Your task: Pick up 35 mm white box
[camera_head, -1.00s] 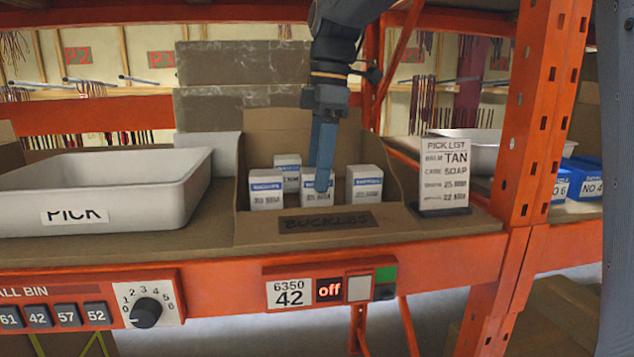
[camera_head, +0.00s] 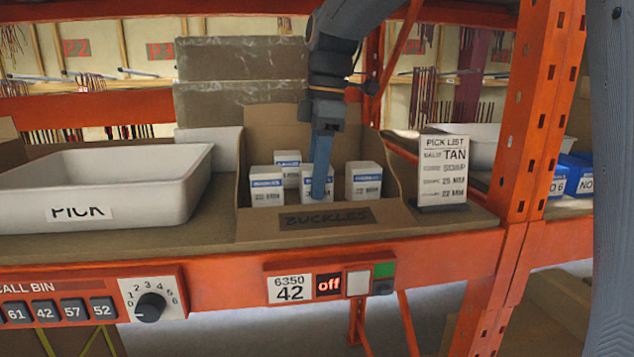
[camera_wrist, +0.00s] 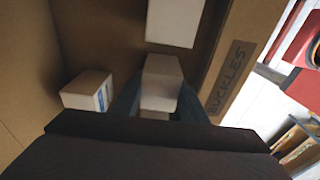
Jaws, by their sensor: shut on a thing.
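My gripper (camera_head: 321,185) points down into the open cardboard bin marked BUCKLES (camera_head: 375,213). It is shut on the middle front white box (camera_head: 312,198), which has a blue band; its size label is partly covered by my fingers. In the wrist view the held box (camera_wrist: 161,84) sits between the two fingers. Another white box (camera_head: 266,187) stands to its left, one (camera_head: 364,182) to its right, and one (camera_head: 288,170) behind. The small size print is too blurred to read surely.
A white tray marked PICK (camera_head: 98,230) stands left of the bin. A pick list card (camera_head: 443,175) stands to the right, near an orange upright (camera_head: 530,130). The bin's side walls stand close around the boxes.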

